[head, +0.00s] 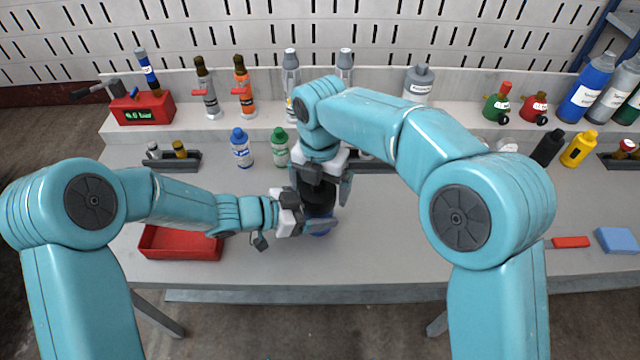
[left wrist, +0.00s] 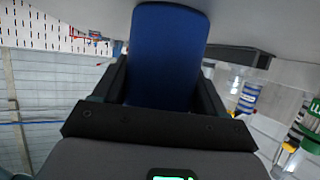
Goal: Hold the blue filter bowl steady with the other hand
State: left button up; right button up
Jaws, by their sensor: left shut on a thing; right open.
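The blue filter bowl (head: 321,232) shows low at the middle of the bench, mostly hidden by my grippers. My left gripper (head: 318,224) comes in from the left and is shut on it. In the left wrist view the blue bowl (left wrist: 166,58) fills the space between the two dark fingers. A black cylindrical part (head: 319,194) stands directly above the bowl; I cannot tell how the two are joined. My right gripper (head: 324,186) points down from above and is open, with its fingers on either side of the black part.
A red tray (head: 180,256) lies left of the bowl. Blue-capped (head: 241,150) and green-capped (head: 279,148) bottles stand behind. A shelf (head: 385,112) with bottles and tools runs along the back. A red block (head: 570,242) and a blue block (head: 616,240) lie at the right.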

jog(key=m, duration=0.6)
jog(key=shift+s+d, duration=0.15)
jog(key=shift+d, duration=0.05)
jog(key=m, duration=0.6)
jog(key=shift+s+d, duration=0.1)
jog(key=shift+s, duration=0.2)
jog(key=c, duration=1.1)
jog(key=n, duration=0.6)
jog(key=shift+w, duration=0.3)
jog(key=shift+c, duration=0.2)
jog(key=n, duration=0.6)
jog(key=shift+w+a, duration=0.15)
jog(key=shift+a, duration=0.15)
